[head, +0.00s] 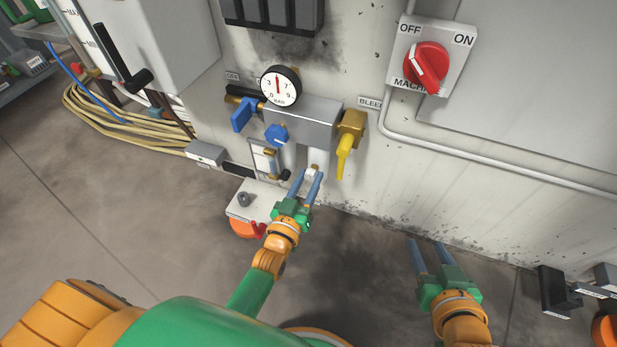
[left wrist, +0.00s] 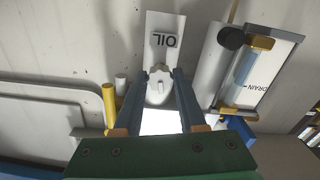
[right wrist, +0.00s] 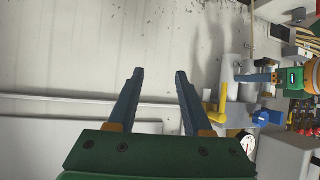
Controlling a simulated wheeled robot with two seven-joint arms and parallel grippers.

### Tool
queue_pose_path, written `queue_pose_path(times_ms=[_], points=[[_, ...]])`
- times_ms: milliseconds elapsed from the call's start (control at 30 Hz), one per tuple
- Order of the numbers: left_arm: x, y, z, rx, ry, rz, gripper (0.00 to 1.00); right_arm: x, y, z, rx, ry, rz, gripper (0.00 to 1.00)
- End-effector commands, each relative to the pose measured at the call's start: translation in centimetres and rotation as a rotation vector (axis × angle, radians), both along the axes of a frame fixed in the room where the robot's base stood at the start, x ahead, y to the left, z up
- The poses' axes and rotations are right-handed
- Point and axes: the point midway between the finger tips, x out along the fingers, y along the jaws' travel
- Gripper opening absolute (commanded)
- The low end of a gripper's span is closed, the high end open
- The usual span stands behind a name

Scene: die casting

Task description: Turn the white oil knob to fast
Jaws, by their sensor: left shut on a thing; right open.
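The white oil knob (left wrist: 158,88) sits at the lower end of a white plate (left wrist: 166,38) marked OIL in the left wrist view. It also shows as a small pale piece in the head view (head: 314,169), under the grey valve block. My left gripper (head: 308,178) is at the knob, with its two blue fingers on either side, shut on it. No slow or fast marks can be read, so the setting cannot be told. My right gripper (head: 427,243) is open and empty, low in front of the wall; its fingers stand apart in the right wrist view (right wrist: 158,88).
Above the knob are a pressure gauge (head: 280,85), blue handles (head: 242,114) and a yellow lever (head: 345,155). A red switch (head: 426,66) is at the upper right.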

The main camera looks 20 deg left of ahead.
Motion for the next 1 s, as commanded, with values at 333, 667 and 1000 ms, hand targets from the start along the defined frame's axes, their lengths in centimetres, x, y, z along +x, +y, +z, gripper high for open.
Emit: queue_pose_path(times_ms=[333,667,1000], points=[[0.0,0.0,0.1,-0.326,0.014,-0.001,0.0,-5.6,-1.8,-5.1,-0.069,0.381,-0.025,0.5],[0.0,0.0,0.0,-0.639,0.024,-0.001,0.0,-8.7,-2.6,-6.8,-0.098,0.551,-0.036,0.5],[0.0,0.0,-0.1,-0.962,0.034,-0.001,0.0,-8.8,-2.6,-6.9,-0.098,0.553,-0.036,0.5]])
